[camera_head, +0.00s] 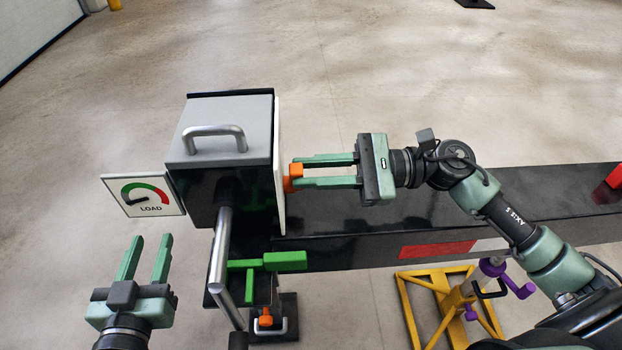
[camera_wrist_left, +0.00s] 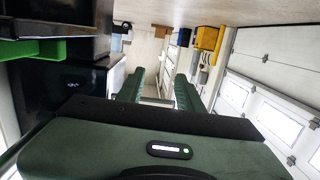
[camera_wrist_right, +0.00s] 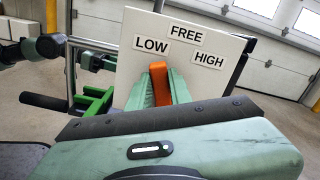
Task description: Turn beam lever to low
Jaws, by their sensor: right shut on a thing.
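The orange beam lever (camera_head: 291,178) is on the side panel of a black and grey box (camera_head: 225,125). My right gripper (camera_head: 298,171) is shut on the lever. In the right wrist view the lever (camera_wrist_right: 159,84) stands between my fingers, in front of a white panel (camera_wrist_right: 125,72) marked LOW, FREE and HIGH. It points up, between the LOW label (camera_wrist_right: 151,46) and FREE label (camera_wrist_right: 187,36); its exact setting is hard to tell. My left gripper (camera_head: 151,243) is open and empty at the lower left, apart from the box.
A LOAD gauge (camera_head: 144,195) hangs left of the box, its needle pointing left towards green. A metal bar (camera_head: 220,262) and a green handle (camera_head: 284,262) stick out in front. A black beam (camera_head: 450,205) runs right. A yellow stand (camera_head: 412,308) is below it.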

